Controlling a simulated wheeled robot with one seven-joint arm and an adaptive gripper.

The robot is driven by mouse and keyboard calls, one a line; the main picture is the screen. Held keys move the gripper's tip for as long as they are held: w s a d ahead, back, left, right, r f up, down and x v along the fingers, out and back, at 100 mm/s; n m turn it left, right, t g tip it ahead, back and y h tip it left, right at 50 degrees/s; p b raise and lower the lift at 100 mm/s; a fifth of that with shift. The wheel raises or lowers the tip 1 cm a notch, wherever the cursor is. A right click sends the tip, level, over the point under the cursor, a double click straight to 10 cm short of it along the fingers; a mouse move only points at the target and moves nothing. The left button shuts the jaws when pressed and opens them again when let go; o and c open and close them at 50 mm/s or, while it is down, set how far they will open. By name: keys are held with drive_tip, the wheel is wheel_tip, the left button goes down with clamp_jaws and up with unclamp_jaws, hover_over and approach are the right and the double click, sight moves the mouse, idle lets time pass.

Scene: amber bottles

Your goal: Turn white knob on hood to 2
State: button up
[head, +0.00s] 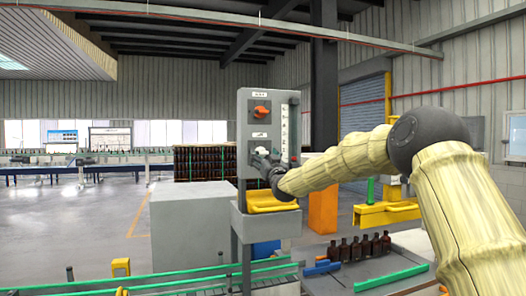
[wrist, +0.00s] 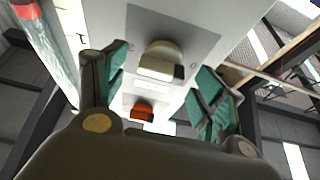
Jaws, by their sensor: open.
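The white knob (wrist: 160,62) sits on a dark square plate on the grey panel, the hood (head: 243,110). In the wrist view it lies between and beyond my open fingers, and I see no contact. My gripper (head: 262,157) is at the panel front in the head view and covers part of the knob there. Its green-padded fingers (wrist: 163,95) are spread apart with nothing between the pads. An orange-red knob (head: 260,111) is above the white knob; it also shows in the wrist view (wrist: 141,111). The white knob's pointer setting is too small to read.
A vertical gauge strip (head: 284,133) runs along the panel's right side. A yellow tray (head: 270,198) juts out below the panel. Several amber bottles (head: 357,249) stand at the lower right. A grey box (head: 191,222) stands left of the panel.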

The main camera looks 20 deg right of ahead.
drive_tip(key=shift+x, duration=0.75)
drive_tip(key=c, duration=1)
